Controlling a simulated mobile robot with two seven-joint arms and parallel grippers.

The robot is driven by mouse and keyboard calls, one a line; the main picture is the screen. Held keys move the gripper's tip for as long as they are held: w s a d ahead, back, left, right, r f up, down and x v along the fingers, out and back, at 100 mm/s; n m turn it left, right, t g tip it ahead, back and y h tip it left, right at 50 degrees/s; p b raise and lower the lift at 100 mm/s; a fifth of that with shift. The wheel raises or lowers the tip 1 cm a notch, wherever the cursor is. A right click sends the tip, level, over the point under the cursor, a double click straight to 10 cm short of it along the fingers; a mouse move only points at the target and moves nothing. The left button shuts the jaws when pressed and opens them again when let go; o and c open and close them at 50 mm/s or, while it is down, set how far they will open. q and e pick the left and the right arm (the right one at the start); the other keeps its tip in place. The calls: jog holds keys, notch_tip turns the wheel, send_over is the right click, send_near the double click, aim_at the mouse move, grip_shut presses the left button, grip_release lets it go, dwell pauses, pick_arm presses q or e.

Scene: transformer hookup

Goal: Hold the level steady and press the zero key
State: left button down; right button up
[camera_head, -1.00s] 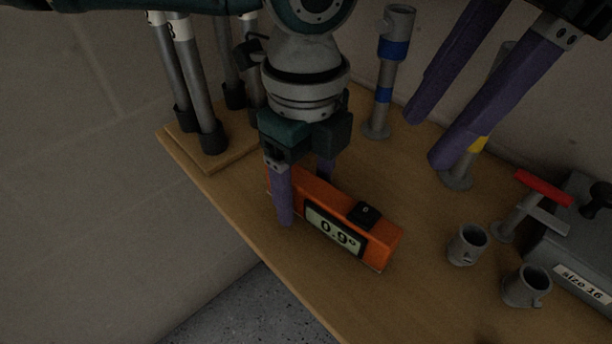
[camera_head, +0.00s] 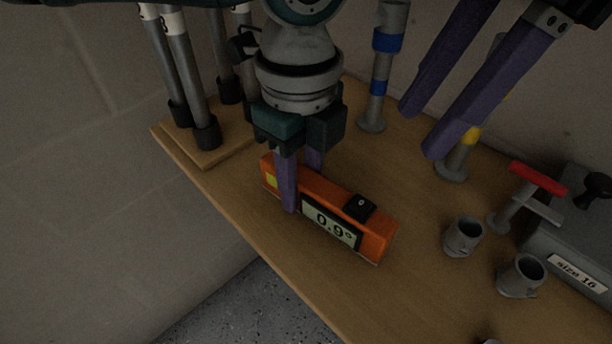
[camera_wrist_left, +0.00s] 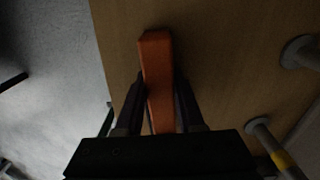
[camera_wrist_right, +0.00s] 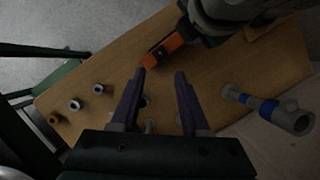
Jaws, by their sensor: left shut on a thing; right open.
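The orange level (camera_head: 380,243) stands on the wooden table, its screen (camera_head: 331,226) reading 0.9°. A black key block (camera_head: 360,207) sits on its top, toward the right end. My left gripper (camera_head: 301,200) is shut on the level near its left end, one purple finger on each side. In the left wrist view the level (camera_wrist_left: 157,70) runs between the fingers. My right gripper (camera_head: 420,132) is open and empty, above the back of the table and away from the level. In the right wrist view the level (camera_wrist_right: 162,50) lies beyond the open fingers (camera_wrist_right: 160,75).
Grey posts with blue (camera_head: 377,88) and yellow (camera_head: 456,160) bands stand at the back. Two grey cups (camera_head: 463,237) (camera_head: 521,277), a red-handled tool (camera_head: 537,178) and a grey box labelled "size 16" (camera_head: 577,272) are at right. Poles stand in a wooden base (camera_head: 212,152) at left.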

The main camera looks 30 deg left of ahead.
jog(key=c, duration=0.3)
jog(key=shift+s+a+f+m+y, duration=0.2)
jog(key=shift+s+f+m+y, duration=0.1)
jog(key=shift+m, duration=0.1)
jog(key=shift+c, duration=0.8)
jog(key=s+a+m+y, duration=0.1)
jog(key=m, duration=0.2)
jog(key=s+a+f+m+g+y, duration=0.1)
jog(key=s+m+y, duration=0.1)
jog(key=m, duration=0.1)
jog(key=s+a+m+y, duration=0.1)
jog(key=m, duration=0.3)
jog(key=shift+s+f+y, duration=0.15)
jog(key=shift+f+y, duration=0.15)
jog(key=shift+f, duration=0.05)
grip_shut()
jog(key=d+m+t+y, duration=0.2)
jog(key=d+m+t, duration=0.2)
jog(key=m, duration=1.4)
jog(key=s+d+m+t+y, duration=0.1)
jog(key=d+m+t+y, duration=0.2)
jog(key=m, duration=1.4)
jog(key=shift+s+d+f+m+t+y, duration=0.3)
jog(key=shift+d+t, duration=0.4)
jog(key=shift+d, duration=1.6)
